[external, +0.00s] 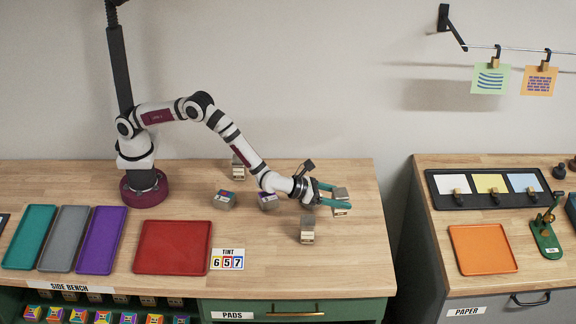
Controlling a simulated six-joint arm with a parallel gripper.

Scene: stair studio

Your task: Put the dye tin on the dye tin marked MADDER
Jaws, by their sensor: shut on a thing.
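My gripper (331,196), with teal fingers, is at the right part of the bench, shut on a grey-topped dye tin (341,192). One finger crosses the front of this tin, and a pale label shows below it. I cannot tell whether the tin touches the bench or something under it. Another grey tin with a pale label (307,228) stands to the left and nearer the front. A similar tin (238,170) stands at the back, left of the forearm. The labels are too small to read, so I cannot tell which tin is marked MADDER.
Two blocks with coloured tops (226,199) (267,201) sit under my forearm. A red tray (172,248), a TINT card (227,260) and purple, grey and teal trays lie left. The bench's right front is clear. A gap separates it from the PAPER bench (430,200).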

